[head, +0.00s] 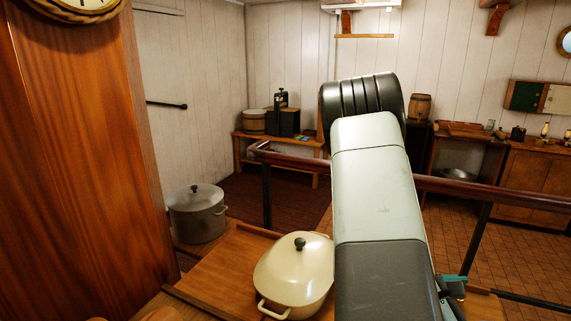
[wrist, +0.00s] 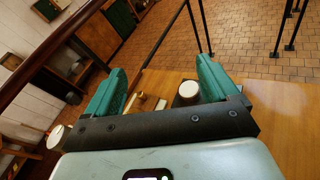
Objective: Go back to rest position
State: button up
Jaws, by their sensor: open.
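My gripper (wrist: 160,72) shows in the wrist view with its two teal fingers spread apart and nothing held between them. It is over a wooden tabletop (wrist: 248,95). A small white-topped round item (wrist: 188,90) stands on the tabletop close to the right finger, partly hidden; I cannot tell whether they touch. Small yellowish pieces (wrist: 140,98) lie between the fingers as seen in this view. In the head view, my arm rises in the middle and hides much of the table; only a bit of teal of my gripper shows at its lower right.
A cream lidded pot (head: 292,277) stands on the table just left of my arm. A grey metal pot (head: 197,214) stands further left beside the wooden panel (head: 85,150). A dark railing (head: 490,190) runs behind the arm. Open tiled floor (head: 520,240) lies beyond it.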

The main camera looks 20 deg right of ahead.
jog(key=a+r+m+g+y, duration=0.2)
jog(key=a+r+m+y, duration=0.2)
jog(key=a+r+m, duration=0.6)
jog(key=w+a+r+m+t+y, duration=0.1)
jog(key=a+r+t+y, duration=0.4)
jog(key=a, duration=0.8)
jog(key=w+a+r+m+t+y, duration=0.1)
jog(key=a+r+t+y, duration=0.4)
jog(key=a, duration=0.9)
notch_tip(320, 180, up, 4)
jog(key=shift+f+t+y, duration=0.1)
jog(key=shift+t+y, duration=0.2)
jog(key=shift+y, duration=0.2)
